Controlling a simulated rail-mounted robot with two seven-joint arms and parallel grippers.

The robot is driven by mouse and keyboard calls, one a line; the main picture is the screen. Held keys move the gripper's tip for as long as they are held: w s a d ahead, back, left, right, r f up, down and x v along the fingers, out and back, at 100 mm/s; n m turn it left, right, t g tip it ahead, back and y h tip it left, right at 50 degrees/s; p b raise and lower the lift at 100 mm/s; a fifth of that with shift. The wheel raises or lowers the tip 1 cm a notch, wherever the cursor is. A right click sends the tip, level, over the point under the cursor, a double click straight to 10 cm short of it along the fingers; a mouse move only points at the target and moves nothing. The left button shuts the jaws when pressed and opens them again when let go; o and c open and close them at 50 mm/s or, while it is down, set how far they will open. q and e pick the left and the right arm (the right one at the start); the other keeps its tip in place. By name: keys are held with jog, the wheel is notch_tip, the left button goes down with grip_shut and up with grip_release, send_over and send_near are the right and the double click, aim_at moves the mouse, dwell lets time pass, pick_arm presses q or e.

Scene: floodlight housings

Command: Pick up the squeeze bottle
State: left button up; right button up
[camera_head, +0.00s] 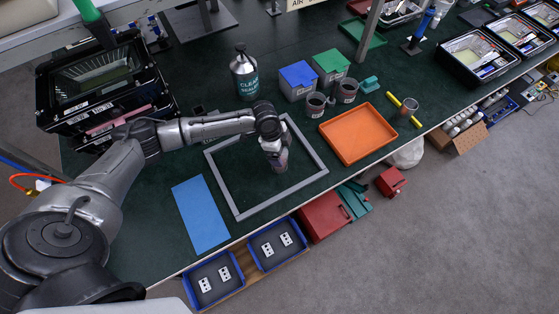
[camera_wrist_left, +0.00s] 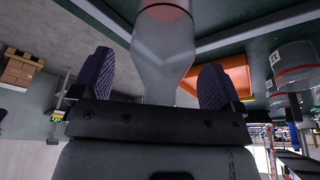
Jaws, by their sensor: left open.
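A translucent grey bottle (camera_wrist_left: 165,55), which looks like the squeeze bottle, is between the two fingers of my left gripper (camera_wrist_left: 158,82) in the left wrist view. It has a wide body and a narrower tapered part. The fingers are spread, with visible gaps on both sides of the bottle. In the head view my left gripper (camera_head: 278,163) points down inside the grey square frame (camera_head: 318,158), and the bottle is mostly hidden or hard to tell from the gripper there. My right gripper is not in view.
A dark bottle (camera_head: 244,78) with a printed label stands behind the frame. Blue (camera_head: 298,77) and green (camera_head: 331,62) boxes stand at the back. An orange tray (camera_head: 358,134) lies right of the frame, a blue mat (camera_head: 200,215) left of it. Black housings (camera_head: 100,85) are stacked at left.

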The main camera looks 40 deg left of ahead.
pick_arm(q)
jog(key=c, duration=1.6)
jog(key=shift+r, duration=0.1)
